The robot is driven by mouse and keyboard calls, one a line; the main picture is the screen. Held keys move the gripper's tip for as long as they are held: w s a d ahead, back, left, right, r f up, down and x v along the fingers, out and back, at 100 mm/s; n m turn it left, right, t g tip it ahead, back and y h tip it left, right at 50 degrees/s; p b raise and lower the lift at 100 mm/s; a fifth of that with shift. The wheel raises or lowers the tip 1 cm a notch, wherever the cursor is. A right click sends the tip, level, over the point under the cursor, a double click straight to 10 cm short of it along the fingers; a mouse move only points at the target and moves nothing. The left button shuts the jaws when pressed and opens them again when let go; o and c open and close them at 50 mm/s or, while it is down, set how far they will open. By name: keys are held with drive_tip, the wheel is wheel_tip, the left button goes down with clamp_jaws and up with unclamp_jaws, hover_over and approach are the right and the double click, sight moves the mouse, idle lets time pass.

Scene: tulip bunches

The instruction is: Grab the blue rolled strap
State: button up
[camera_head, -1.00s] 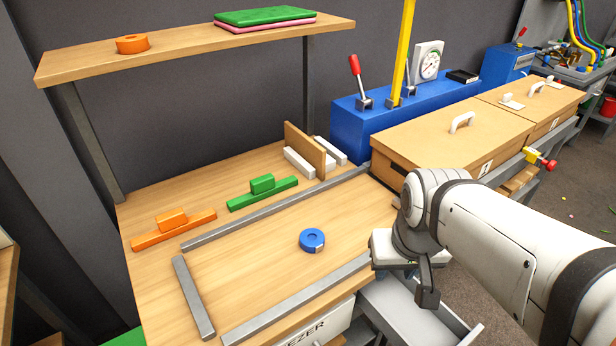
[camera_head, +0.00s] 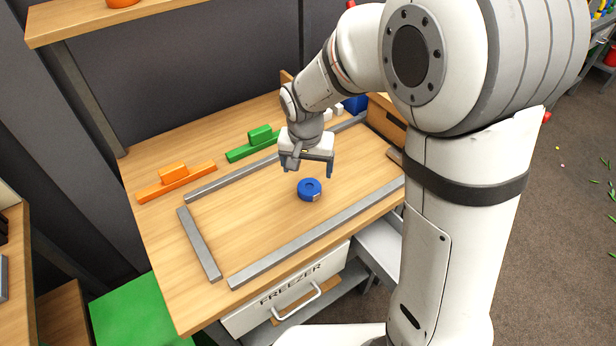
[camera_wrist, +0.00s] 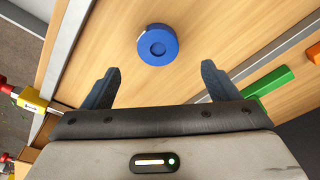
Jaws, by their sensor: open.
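The blue rolled strap (camera_head: 309,190) is a small flat round roll with a pale loose end. It lies on the wooden tabletop (camera_head: 258,228) inside a frame of grey bars. It also shows in the wrist view (camera_wrist: 158,45), above the middle of the picture, past the fingertips. My gripper (camera_head: 308,172) is above the table, just behind and above the strap, fingers pointing down. Its two dark fingers (camera_wrist: 160,88) are spread wide with nothing between them. The strap is apart from both fingers.
Grey bars (camera_head: 200,243) edge the work area. An orange block on a bar (camera_head: 176,182) and a green one (camera_head: 252,150) stand behind it. A shelf (camera_head: 75,22) overhangs the back left. A drawer marked FREEZER (camera_head: 290,290) is under the front edge.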

sight(309, 187)
drive_tip(key=f, duration=0.5)
drive_tip(key=w+f+p, duration=0.1)
drive_tip(key=f, duration=0.2)
drive_tip(key=shift+d, duration=0.25)
drive_tip(key=shift+r, duration=0.1)
drive_tip(key=shift+a, duration=0.1)
drive_tip(key=c, duration=1.1)
